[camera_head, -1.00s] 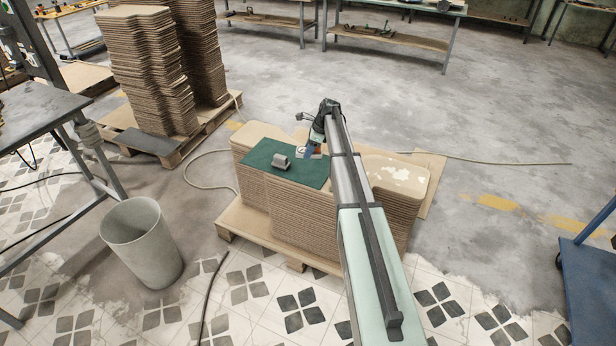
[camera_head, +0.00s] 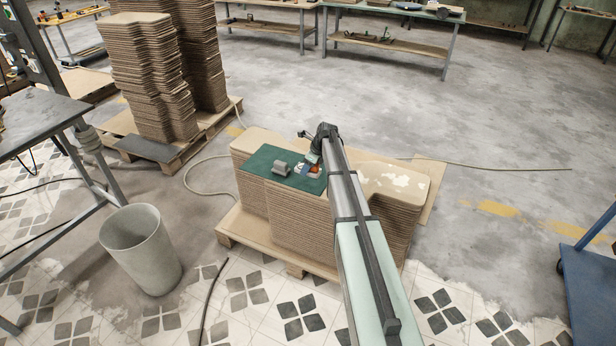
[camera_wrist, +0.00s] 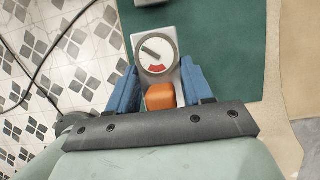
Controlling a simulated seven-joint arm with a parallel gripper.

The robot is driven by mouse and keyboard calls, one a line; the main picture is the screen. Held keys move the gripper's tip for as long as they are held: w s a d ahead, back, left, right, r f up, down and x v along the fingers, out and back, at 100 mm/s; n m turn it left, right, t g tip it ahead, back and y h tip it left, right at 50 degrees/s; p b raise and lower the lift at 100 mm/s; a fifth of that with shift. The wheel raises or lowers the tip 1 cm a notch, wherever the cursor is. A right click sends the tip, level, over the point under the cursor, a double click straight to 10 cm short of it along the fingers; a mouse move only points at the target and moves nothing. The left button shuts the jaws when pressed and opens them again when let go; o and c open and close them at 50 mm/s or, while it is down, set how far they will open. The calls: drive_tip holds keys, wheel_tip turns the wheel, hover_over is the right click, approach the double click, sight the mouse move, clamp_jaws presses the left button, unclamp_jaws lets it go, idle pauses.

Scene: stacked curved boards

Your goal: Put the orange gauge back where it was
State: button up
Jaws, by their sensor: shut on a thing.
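The orange gauge (camera_wrist: 155,52) has a grey body, a round white dial with a dark needle and a red sector, and an orange block at its near end. My gripper (camera_wrist: 160,80) has blue fingers shut on either side of it. In the head view, the gauge (camera_head: 316,168) shows partly beside my gripper (camera_head: 308,164), over the right part of the green mat (camera_head: 262,157). I cannot tell whether it touches the mat. In the wrist view, the mat (camera_wrist: 225,60) lies right of and beyond the gauge, with floor visible to the left.
A grey block (camera_head: 281,168) sits on the mat left of the gauge; its edge shows in the wrist view (camera_wrist: 150,2). The mat lies on stacked curved boards (camera_head: 300,215) on a pallet. A bin (camera_head: 140,250) stands front left. My arm hides part of the stack.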

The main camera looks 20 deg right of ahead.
sight(308, 182)
drive_tip(key=shift+f, duration=2.35)
drive_tip(key=shift+f, duration=0.1)
drive_tip(key=o, duration=1.3)
drive_tip(key=v, duration=1.2)
